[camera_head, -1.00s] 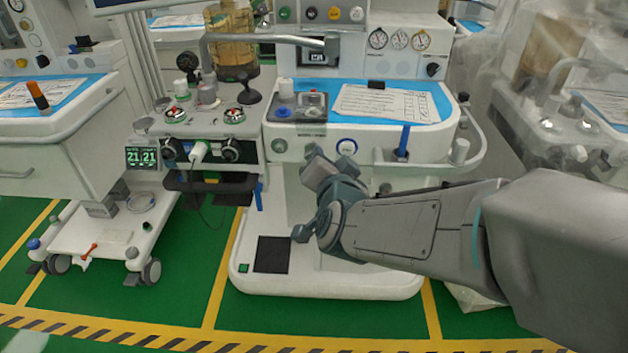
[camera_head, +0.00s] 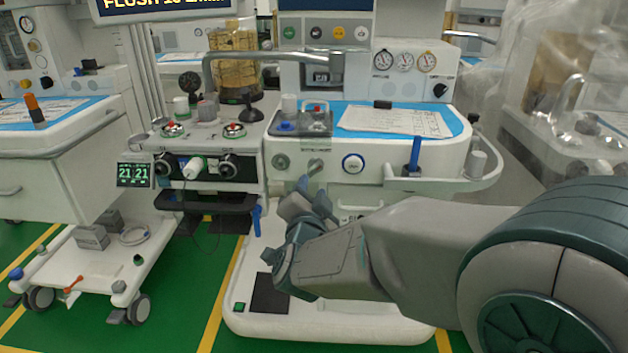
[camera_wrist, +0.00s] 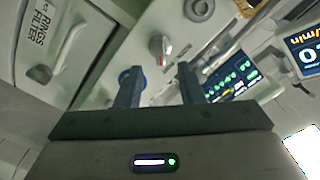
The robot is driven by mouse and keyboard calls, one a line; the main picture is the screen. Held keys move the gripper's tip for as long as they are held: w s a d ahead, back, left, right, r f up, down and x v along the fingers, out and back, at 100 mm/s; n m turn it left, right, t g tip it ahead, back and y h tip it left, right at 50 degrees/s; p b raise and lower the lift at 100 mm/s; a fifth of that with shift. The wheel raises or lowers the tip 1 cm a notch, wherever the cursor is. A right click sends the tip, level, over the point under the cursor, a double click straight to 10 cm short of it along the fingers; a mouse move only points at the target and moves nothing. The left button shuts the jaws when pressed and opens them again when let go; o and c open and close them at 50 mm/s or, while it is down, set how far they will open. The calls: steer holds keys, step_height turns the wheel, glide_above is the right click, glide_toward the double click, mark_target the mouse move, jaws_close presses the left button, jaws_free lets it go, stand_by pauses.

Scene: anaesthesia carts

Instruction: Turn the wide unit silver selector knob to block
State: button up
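The wide unit (camera_head: 420,160) is the white cart in the middle of the head view, with a blue top edge. Its silver selector knob (camera_head: 315,167) is on the front panel, between a round grey fitting (camera_head: 281,161) and a blue-ringed dial (camera_head: 353,163). In the wrist view the silver knob (camera_wrist: 160,48) has a red mark on its side and lies beyond the fingertips, roughly between their lines. My gripper (camera_head: 313,194) is just below and in front of the knob. The wrist view shows its two fingers (camera_wrist: 158,78) apart with nothing between them.
A blue upright handle (camera_head: 414,153) and a white rail (camera_head: 450,184) are right of the knob. A narrower unit with knobs (camera_head: 210,150) adjoins on the left. A monitor (camera_wrist: 230,80) shows in the wrist view.

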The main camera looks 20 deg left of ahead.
mark_target(314, 172)
steer(key=b+x, duration=0.1)
steer(key=x, duration=0.5)
steer(key=shift+w, duration=0.2)
jaws_close()
